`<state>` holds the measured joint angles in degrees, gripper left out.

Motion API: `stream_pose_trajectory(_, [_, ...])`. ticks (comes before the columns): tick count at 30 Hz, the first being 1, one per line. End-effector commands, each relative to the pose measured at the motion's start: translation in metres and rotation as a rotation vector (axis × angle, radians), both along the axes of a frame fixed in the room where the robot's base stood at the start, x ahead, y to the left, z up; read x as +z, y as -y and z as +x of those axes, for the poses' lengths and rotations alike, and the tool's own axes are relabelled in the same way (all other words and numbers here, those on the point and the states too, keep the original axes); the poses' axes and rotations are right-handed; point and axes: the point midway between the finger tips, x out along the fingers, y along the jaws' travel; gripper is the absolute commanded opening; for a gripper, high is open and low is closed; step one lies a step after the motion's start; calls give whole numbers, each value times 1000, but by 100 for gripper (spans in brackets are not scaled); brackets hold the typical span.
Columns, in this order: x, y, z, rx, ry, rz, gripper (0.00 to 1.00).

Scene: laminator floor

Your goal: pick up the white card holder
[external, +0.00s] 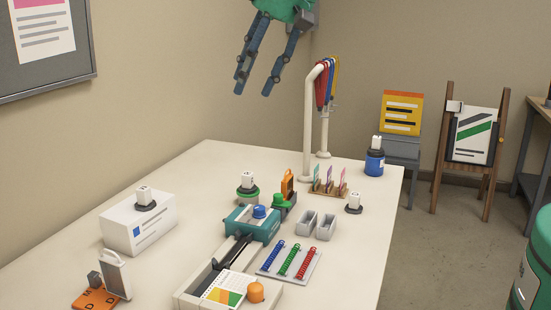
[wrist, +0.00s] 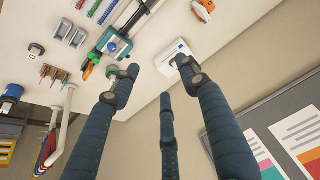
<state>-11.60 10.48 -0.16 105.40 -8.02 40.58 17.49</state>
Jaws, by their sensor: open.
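The white card holder (external: 115,276) is an upright, pale rectangular frame at the table's front left in the external view. It stands beside or on an orange lettered piece (external: 92,298) with a small dark block; I cannot tell which. In the wrist view a white piece that looks like it (wrist: 202,13) shows at the top edge, partly cut off. My gripper (external: 254,90) is open and empty, high above the back of the table and far from the holder. Its blue fingers are spread in the wrist view (wrist: 158,76).
A white box (external: 152,230) stands behind the holder. A teal laminator (external: 252,222), an orange holder (external: 288,184), grey trays (external: 307,222), coloured coils (external: 290,260) and a lanyard stand (external: 307,130) fill the middle and back. The table's left back is clear.

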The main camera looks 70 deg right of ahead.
Motion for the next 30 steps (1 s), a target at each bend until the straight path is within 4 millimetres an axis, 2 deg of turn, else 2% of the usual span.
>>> stream_pose_trajectory(3, [-19,-17,30,1,-7,-2,45])
stream_pose_trajectory(8, [-46,-39,66,4,-12,-1,45])
stream_pose_trajectory(15, [-94,-75,114,8,-19,-2,45])
stream_pose_trajectory(24, [-166,-121,164,12,-29,0,45])
stream_pose_trajectory(30, [-214,-150,189,16,-32,0,45])
